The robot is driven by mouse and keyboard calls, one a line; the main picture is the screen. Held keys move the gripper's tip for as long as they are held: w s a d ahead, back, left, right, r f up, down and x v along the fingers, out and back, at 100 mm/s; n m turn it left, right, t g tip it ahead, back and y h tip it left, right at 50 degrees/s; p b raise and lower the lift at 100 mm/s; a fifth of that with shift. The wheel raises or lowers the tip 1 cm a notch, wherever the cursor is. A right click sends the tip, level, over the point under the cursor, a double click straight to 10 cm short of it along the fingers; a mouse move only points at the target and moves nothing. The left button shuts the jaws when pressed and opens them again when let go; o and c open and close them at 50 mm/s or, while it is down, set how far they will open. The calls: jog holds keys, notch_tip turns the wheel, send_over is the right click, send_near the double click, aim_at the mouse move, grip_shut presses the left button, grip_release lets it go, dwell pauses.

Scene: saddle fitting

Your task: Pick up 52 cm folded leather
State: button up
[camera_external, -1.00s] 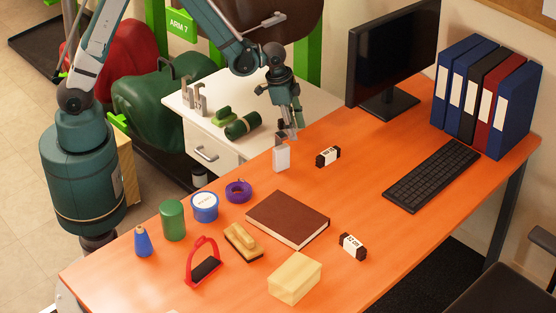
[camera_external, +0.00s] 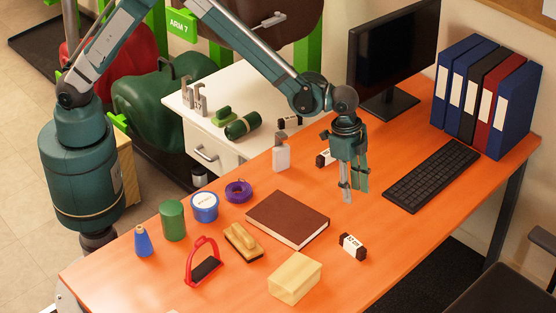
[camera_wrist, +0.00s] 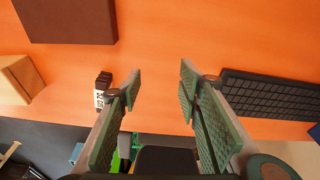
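A small dark brown folded leather with a white label band (camera_external: 352,246) lies on the orange desk near its front right edge; its small print seems to read 52 cm. In the wrist view this folded leather (camera_wrist: 103,91) is left of my fingers, close beside the left one in the picture. My gripper (camera_external: 354,192) is over the desk between the brown book and the keyboard, above and behind the leather. Its fingers (camera_wrist: 160,85) are spread apart with nothing between them. A similar banded leather (camera_external: 324,158) lies farther back, partly hidden by my gripper.
A third banded piece (camera_external: 290,121) is on the white cabinet (camera_external: 250,152). A brown book (camera_external: 288,218) and wooden block (camera_external: 295,278) lie left of the leather; the keyboard (camera_external: 432,174) lies to its right. A white bottle (camera_external: 281,156) stands behind. Desk around the leather is clear.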

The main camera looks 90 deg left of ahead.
aim_at(355, 244)
jog(key=d+m, duration=0.1)
jog(key=d, duration=0.4)
jog(key=d+m, duration=0.1)
jog(key=d, duration=0.4)
jog(key=s+d, duration=0.1)
jog(key=d, duration=0.4)
jog(key=shift+r+m, duration=0.35)
jog(key=shift+m, duration=0.05)
jog(key=shift+w+f+b, duration=0.1)
jog(key=shift+f+b, duration=0.35)
jog(key=shift+f, duration=0.85)
jog(key=shift+w+d+f+b, duration=0.15)
jog(key=shift+f+b, duration=0.2)
jog(key=shift+f, duration=0.95)
jog(key=shift+w+d+f+b, duration=0.15)
jog(key=shift+f+b, duration=0.15)
jog(key=shift+f, duration=1)
jog(key=shift+s, duration=0.15)
jog(key=shift+c, duration=0.5)
jog(key=c, duration=0.9)
